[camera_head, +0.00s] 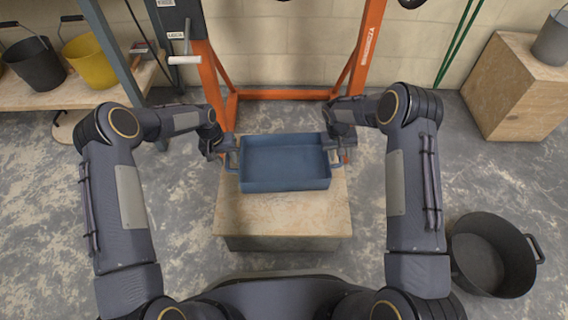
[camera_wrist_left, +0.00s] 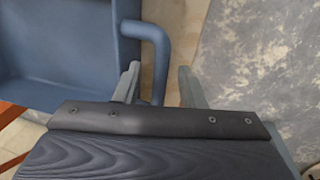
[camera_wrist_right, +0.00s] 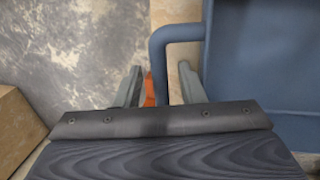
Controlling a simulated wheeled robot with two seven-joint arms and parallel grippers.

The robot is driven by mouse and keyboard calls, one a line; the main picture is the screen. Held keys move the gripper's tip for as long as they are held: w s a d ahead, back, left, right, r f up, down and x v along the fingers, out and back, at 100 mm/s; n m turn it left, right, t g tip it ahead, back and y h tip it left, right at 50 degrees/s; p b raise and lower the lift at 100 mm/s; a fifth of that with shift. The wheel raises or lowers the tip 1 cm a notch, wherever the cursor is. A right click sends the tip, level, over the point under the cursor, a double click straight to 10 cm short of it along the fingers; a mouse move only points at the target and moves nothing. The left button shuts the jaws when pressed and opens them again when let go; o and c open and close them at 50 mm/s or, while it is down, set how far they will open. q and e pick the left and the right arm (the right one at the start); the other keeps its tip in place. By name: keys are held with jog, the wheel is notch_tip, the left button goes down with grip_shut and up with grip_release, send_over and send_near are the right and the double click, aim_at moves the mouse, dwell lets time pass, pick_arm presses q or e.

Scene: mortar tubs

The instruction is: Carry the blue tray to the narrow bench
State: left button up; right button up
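The blue tray (camera_head: 285,185) sits level and empty on a low wooden-topped stand (camera_head: 285,215) in front of me. It has a bar handle at each end. My left gripper (camera_head: 226,155) is at the left handle (camera_wrist_left: 159,55); its fingers (camera_wrist_left: 158,85) are apart, with the handle between them and gaps showing. My right gripper (camera_head: 338,150) is at the right handle (camera_wrist_right: 160,60); its fingers (camera_wrist_right: 160,87) are also apart, one on each side of the handle. I cannot tell which surface is the narrow bench.
A wooden bench (camera_head: 60,95) at the back left bears a black bucket (camera_head: 34,62) and a yellow bucket (camera_head: 90,62). An orange frame (camera_head: 285,94) stands behind the tray. A wooden box (camera_head: 515,90) stands back right, and a black tub (camera_head: 488,255) is on the floor, right.

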pick_arm(q)
jog(key=shift+d+f, duration=0.1)
jog(key=shift+f, duration=0.3)
pick_arm(e)
jog(key=shift+f, duration=0.35)
pick_arm(q)
jog(key=shift+c, duration=0.2)
pick_arm(e)
jog(key=shift+c, duration=0.2)
pick_arm(q)
grip_shut()
pick_arm(e)
grip_shut()
